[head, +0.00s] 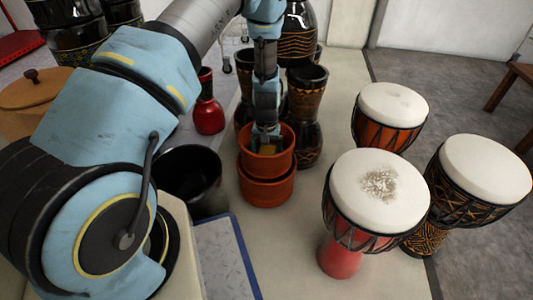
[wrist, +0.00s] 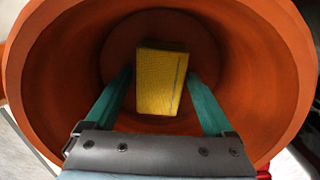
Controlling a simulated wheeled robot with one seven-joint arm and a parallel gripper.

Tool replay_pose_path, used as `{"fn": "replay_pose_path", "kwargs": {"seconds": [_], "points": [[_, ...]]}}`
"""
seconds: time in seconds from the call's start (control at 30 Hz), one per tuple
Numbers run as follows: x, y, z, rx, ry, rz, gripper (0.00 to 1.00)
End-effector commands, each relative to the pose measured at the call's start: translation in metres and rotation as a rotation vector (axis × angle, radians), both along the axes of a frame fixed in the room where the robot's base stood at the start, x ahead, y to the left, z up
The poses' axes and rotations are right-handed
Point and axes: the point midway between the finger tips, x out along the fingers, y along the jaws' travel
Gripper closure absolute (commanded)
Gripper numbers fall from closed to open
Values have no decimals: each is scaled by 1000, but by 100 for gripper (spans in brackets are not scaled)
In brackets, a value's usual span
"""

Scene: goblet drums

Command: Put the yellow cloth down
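The yellow cloth (wrist: 160,82) is a small block-like shape inside an orange-brown pot (wrist: 245,60). In the wrist view it shows between the two teal fingers of my gripper (wrist: 160,75), against the pot's round floor. The fingers stand well apart, one on each side of the cloth. I cannot tell whether they press on it or whether it rests on the floor.
Dark patterned drums (head: 306,92) stand close behind the pot. A black bucket (head: 190,178) is at its left, with a red vase (head: 208,105) behind. Several white-topped drums (head: 375,195) stand to the right. Bare pale floor (head: 290,245) lies in front.

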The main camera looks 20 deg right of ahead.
Motion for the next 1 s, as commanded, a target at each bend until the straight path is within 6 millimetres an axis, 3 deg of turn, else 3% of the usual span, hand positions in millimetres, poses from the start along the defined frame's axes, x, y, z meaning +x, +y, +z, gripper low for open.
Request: {"fn": "replay_pose_path", "kwargs": {"seconds": [0.37, 0.47, 0.8, 1.0], "points": [[0, 0, 4, 0, 0, 0, 2], [0, 0, 17, -1, -2, 0, 2], [1, 0, 88, -1, -3, 0, 2], [0, 0, 115, 0, -1, 0, 2]]}}
